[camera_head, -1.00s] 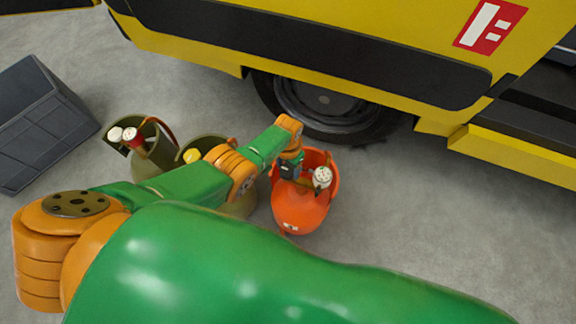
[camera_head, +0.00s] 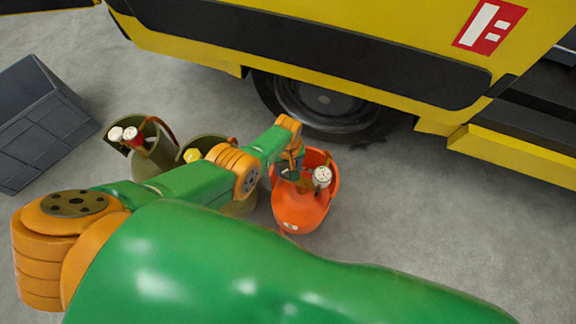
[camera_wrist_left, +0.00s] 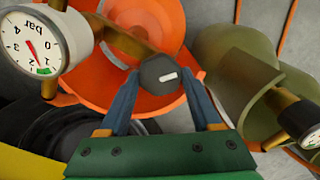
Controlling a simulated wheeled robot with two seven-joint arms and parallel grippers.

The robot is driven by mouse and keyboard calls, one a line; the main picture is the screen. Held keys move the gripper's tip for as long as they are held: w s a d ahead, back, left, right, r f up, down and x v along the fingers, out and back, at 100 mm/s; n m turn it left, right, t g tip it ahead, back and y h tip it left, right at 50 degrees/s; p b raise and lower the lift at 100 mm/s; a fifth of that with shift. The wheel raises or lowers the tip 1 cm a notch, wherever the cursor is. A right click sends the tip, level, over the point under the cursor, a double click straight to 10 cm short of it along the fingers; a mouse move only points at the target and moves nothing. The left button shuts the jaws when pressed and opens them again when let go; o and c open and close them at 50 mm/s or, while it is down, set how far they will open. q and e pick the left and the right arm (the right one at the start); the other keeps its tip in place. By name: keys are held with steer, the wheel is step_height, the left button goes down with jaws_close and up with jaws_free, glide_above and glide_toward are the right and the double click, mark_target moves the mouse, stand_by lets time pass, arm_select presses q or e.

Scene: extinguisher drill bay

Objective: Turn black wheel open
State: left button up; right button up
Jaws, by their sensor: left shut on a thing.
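The black wheel (camera_wrist_left: 158,77) is a dark, many-sided knob with a white mark on its face, seen in the left wrist view. It sits on a brass valve of the orange cylinder (camera_head: 300,210), inside that cylinder's open collar. My left gripper (camera_wrist_left: 163,84) has its two blue fingers on opposite sides of the wheel and is shut on it. In the head view my left gripper (camera_head: 290,172) is over the cylinder's top and hides the wheel. A white pressure gauge (camera_head: 322,176) is beside it; it also shows in the left wrist view (camera_wrist_left: 30,42). My right gripper is not in view.
A yellow truck (camera_head: 330,45) with a black tyre (camera_head: 325,105) is just behind. A dark crate (camera_head: 40,125) is far left. Floor at the right is clear.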

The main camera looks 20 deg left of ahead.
mark_target(288, 169)
arm_select(q)
steer(key=shift+n, duration=1.9)
steer(key=o, duration=1.4)
step_height(288, 169, up, 7)
steer(key=p, duration=0.6)
steer(key=shift+r+p, duration=0.2)
steer(key=shift+p, duration=0.1)
steer(key=shift+f, duration=0.15)
steer(key=shift+s, duration=0.1)
